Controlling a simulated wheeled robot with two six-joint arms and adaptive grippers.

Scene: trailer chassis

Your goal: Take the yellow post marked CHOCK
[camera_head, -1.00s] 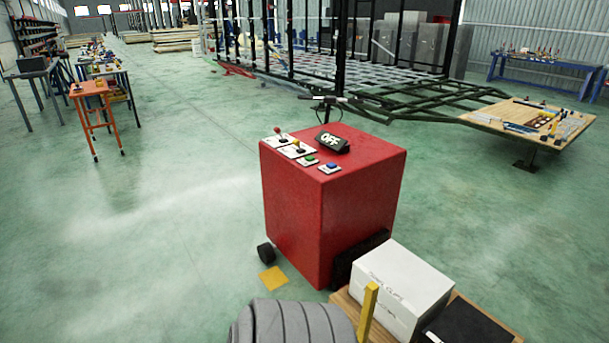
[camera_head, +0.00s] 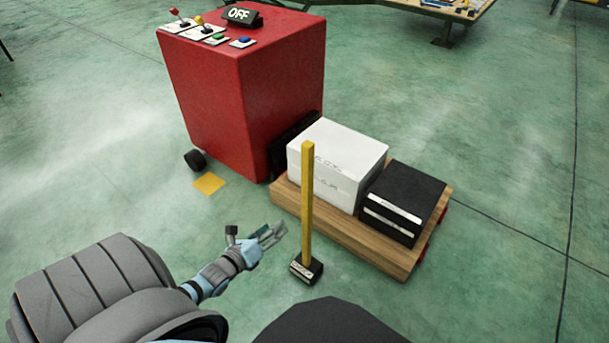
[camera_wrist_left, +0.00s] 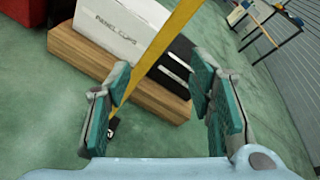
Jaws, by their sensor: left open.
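The yellow post (camera_head: 307,205) stands upright on a small black base (camera_head: 306,269) on the floor, in front of the wooden platform. The base has a label too small to read in the head view. My left gripper (camera_head: 275,234) is just left of the post in the head view, open and apart from it there. In the left wrist view the post (camera_wrist_left: 160,45) runs slanted beyond and between the open fingers of my left gripper (camera_wrist_left: 160,105). My right gripper is not in view.
A wooden platform (camera_head: 335,232) carries a white box (camera_head: 330,165) and a black box (camera_head: 405,200) right behind the post. A red cabinet (camera_head: 240,95) with levers and an OFF sign stands behind left. A yellow floor patch (camera_head: 209,183) lies near it. Floor at right is clear.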

